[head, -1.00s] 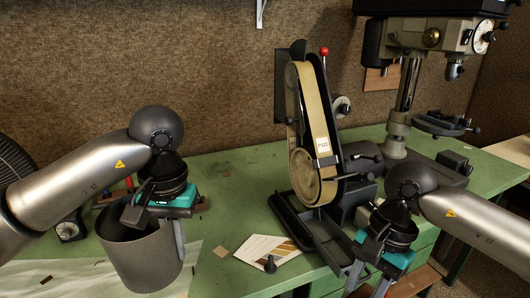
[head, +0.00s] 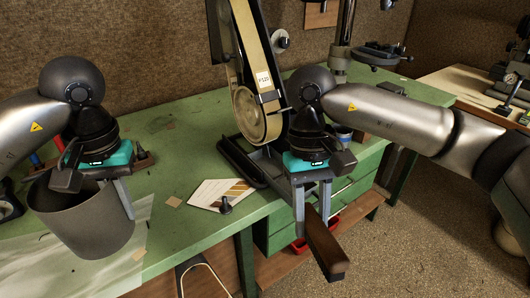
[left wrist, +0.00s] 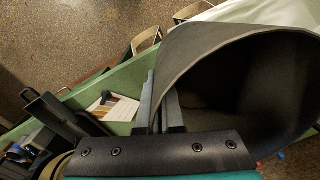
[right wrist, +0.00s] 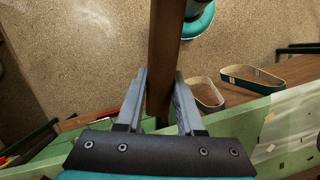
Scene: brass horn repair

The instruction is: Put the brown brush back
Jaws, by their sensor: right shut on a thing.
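My right gripper (head: 312,200) is shut on the brown brush (head: 326,252), out in front of the bench's front edge. The brush shows as a long brown bar tilted down toward the camera. In the right wrist view the brush (right wrist: 164,55) runs between both fingers; no bristles can be made out. My left gripper (head: 122,198) is at the right-hand rim of a grey bin (head: 85,228). In the left wrist view its fingers (left wrist: 160,105) are close together at the wall of the bin (left wrist: 215,50); whether they press on it cannot be told.
A belt sander (head: 262,85) stands on the green bench (head: 180,150). A card with brown swatches (head: 222,194) and a small dark knob-like piece (head: 225,205) lie near the front edge. A red tray (head: 299,244) is on the shelf below.

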